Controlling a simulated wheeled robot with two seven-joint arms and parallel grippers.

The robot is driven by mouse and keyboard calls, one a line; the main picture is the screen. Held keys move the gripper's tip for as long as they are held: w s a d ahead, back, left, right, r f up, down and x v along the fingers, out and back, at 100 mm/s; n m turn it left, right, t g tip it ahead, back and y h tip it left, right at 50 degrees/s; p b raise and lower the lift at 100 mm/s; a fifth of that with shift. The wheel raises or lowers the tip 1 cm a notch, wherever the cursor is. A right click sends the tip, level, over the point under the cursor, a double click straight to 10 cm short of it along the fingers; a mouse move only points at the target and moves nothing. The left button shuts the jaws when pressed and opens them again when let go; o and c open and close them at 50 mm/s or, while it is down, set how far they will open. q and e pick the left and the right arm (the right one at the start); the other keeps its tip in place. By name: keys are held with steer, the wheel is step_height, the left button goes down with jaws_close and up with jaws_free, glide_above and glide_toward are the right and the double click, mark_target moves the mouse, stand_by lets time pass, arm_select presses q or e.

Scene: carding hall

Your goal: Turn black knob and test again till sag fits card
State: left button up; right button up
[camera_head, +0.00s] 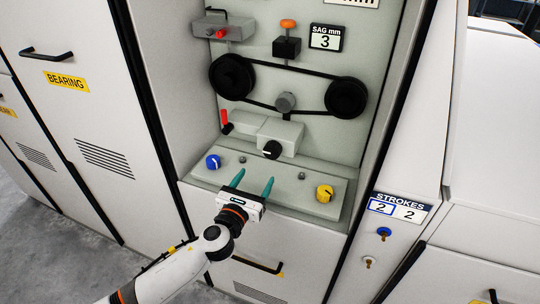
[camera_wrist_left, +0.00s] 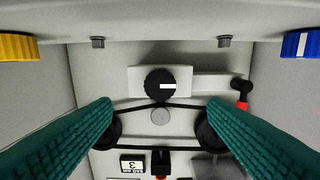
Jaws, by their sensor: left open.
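The black knob (camera_head: 272,149) with a white mark sits on a grey block below the belt; it also shows between my fingers in the left wrist view (camera_wrist_left: 154,86). The black belt (camera_head: 290,69) runs around two black pulleys, with a grey roller (camera_head: 286,102) by its lower run. A panel (camera_head: 325,38) reads "SAG mm 3". A black block with an orange top (camera_head: 287,47) stands over the upper run. My left gripper (camera_head: 254,181) is open and empty, below and in front of the black knob, apart from it. My right gripper is not in view.
A blue knob (camera_head: 213,162) and a yellow knob (camera_head: 325,193) flank the ledge, with small grey studs between. A red-handled lever (camera_head: 224,118) is left of the knob block. A "STROKES" panel (camera_head: 403,199) reads 2 and 2. A placard (camera_head: 352,2) is cut off above.

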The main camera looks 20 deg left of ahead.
mark_target(271, 154)
arm_select(q)
steer(key=w, duration=0.7)
steer(key=w+d, duration=0.1)
steer(key=w, duration=0.3)
steer(key=shift+w, duration=0.2)
steer(key=c, duration=1)
steer(key=shift+n, duration=0.4)
